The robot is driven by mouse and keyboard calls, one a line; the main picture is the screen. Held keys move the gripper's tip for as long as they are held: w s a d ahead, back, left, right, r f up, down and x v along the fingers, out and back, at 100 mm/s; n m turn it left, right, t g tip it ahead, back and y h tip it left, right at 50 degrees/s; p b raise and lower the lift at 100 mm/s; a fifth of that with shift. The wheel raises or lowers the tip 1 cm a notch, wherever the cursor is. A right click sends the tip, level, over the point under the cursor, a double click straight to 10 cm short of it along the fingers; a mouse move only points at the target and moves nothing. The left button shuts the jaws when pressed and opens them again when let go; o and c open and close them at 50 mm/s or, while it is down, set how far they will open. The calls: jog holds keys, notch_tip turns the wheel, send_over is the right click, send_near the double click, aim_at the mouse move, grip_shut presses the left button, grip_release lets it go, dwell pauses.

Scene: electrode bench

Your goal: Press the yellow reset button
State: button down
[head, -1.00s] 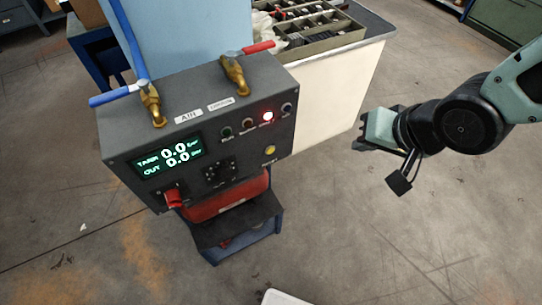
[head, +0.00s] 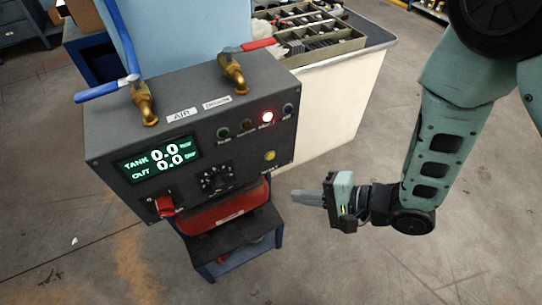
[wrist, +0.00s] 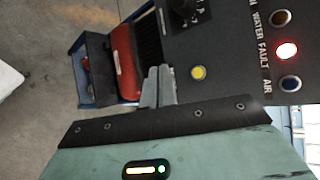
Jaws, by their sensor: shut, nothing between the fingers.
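The yellow reset button (head: 270,156) sits at the lower right of the dark control box's front panel (head: 140,196). It also shows in the wrist view (wrist: 198,73), just above and right of my fingertips in the picture. My gripper (head: 296,197) is shut and empty, right of the box and a little below the button, its fingers pointing left. In the wrist view the shut fingers (wrist: 158,84) show with the panel beyond them. The fingertips look apart from the button.
A red lamp (head: 267,117) is lit above the button. A red switch (head: 165,205), a dial (head: 215,179) and a display (head: 160,158) share the panel. Brass valves with blue and red handles stand on top. A bench with a parts tray (head: 315,45) is behind. Floor at right is clear.

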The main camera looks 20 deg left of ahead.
jog(key=w+a, duration=0.5)
jog(key=a, duration=0.1)
jog(key=shift+w+a+b, duration=0.3)
jog(key=shift+w+a, duration=0.05)
jog(key=shift+w, duration=0.05)
dwell(2.0)
jog(key=shift+w+a+p, duration=0.25)
jog(key=shift+a+p, duration=0.05)
jog(key=shift+w+a, duration=0.25)
jog(key=shift+a, duration=0.05)
dwell(0.9)
jog(key=shift+d, duration=0.1)
jog(key=shift+s+d+p, duration=0.45)
jog(key=shift+s+d, duration=0.05)
jog(key=shift+d, duration=0.05)
jog(key=shift+s+d+p, duration=0.5)
jog(key=shift+s+d, duration=1.15)
jog(key=shift+d, duration=0.2)
